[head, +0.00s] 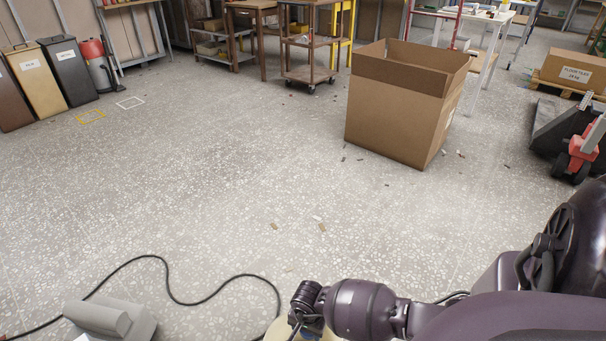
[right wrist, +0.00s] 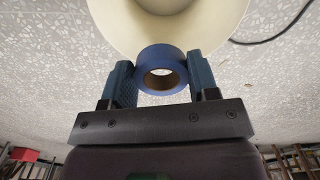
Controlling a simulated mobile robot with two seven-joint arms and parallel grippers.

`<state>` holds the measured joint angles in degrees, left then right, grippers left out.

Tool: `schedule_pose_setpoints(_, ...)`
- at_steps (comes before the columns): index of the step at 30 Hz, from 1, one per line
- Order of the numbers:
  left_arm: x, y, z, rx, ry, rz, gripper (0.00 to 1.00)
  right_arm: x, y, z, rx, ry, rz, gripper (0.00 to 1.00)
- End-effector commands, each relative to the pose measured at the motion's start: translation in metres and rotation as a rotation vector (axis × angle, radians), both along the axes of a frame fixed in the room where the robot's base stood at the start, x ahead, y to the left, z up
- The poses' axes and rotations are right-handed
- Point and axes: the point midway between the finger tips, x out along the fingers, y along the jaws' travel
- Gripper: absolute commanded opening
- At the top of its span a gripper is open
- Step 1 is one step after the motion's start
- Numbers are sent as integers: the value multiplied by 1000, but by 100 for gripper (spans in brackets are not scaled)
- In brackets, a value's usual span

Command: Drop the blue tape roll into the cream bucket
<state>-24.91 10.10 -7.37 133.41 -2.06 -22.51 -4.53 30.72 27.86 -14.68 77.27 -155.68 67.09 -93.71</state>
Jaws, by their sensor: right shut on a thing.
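The blue tape roll (right wrist: 162,57) shows in the right wrist view, with a brown core and an open hole. My right gripper (right wrist: 161,80) is shut on it, one finger on each side. The cream bucket (right wrist: 110,20) fills the top of that view, beyond the roll. The roll overlaps the bucket's near edge in the picture; I cannot tell how high above it the roll is. In the head view, my right gripper (head: 304,325) is at the bottom edge, and a bit of the cream bucket (head: 276,330) shows beside it. My left gripper is not in view.
A large open cardboard box (head: 395,120) stands on the speckled floor. A black cable (head: 200,301) runs across the floor from a grey object (head: 110,318) at the bottom left. The middle floor is mostly clear.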

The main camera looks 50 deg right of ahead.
Motion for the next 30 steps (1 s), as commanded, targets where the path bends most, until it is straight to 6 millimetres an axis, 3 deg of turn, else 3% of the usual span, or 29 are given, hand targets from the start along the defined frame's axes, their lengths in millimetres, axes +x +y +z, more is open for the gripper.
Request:
schedule_pose_setpoints(8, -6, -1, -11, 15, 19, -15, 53, -7, -1, -25, 0, 8, -6, 32)
schedule_pose_setpoints(18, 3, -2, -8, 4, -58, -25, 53, -7, -1, -58, 1, 8, -6, 32)
schedule_pose_setpoints(30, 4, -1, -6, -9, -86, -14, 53, -2, -1, -62, 0, -2, -3, 32)
